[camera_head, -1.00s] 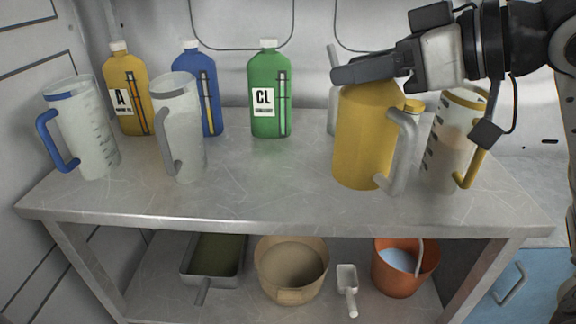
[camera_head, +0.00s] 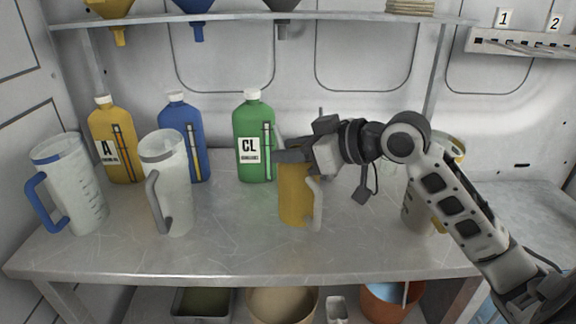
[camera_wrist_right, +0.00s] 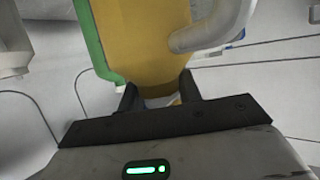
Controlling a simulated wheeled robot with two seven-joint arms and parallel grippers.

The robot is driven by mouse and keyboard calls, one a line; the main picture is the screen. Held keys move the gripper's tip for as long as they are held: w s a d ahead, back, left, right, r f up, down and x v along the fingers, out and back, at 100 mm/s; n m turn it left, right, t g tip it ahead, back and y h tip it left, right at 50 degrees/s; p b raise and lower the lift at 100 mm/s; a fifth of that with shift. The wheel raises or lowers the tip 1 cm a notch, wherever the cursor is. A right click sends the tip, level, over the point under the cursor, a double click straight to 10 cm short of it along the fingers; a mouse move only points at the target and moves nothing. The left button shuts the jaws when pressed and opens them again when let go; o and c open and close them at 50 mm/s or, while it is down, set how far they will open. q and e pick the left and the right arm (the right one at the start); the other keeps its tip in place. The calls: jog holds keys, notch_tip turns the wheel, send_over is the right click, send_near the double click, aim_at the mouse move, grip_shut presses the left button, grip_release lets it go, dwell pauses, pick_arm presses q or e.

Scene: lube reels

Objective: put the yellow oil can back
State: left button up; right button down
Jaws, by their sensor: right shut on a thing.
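The yellow oil can (camera_head: 297,198) has a grey side handle and stands or hangs upright at the metal bench top, right of the green CL bottle. My right gripper (camera_head: 290,155) is shut on its upper part. In the right wrist view the yellow can (camera_wrist_right: 138,40) fills the space beyond the two dark fingers (camera_wrist_right: 160,98), with its pale handle at the right. I cannot tell whether its base touches the bench. My left gripper is in neither view.
The green bottle (camera_head: 256,140) is close on the left. A blue bottle (camera_head: 183,140), a yellow A bottle (camera_head: 112,142) and two clear jugs, one grey-handled (camera_head: 168,185) and one blue-handled (camera_head: 72,190), stand further left. Another jug (camera_head: 415,207) is partly behind my right arm. Funnels hang from the shelf (camera_head: 330,19).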

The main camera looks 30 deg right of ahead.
jog(key=shift+w+f, duration=0.55)
jog(key=shift+w, duration=0.05)
jog(key=f, duration=0.3)
jog(key=shift+w+d+f, duration=0.1)
jog(key=shift+w, duration=0.25)
jog(key=shift+f, duration=0.5)
jog(key=c, duration=1)
grip_release()
jog(key=shift+f, duration=0.1)
jog(key=shift+o, duration=0.2)
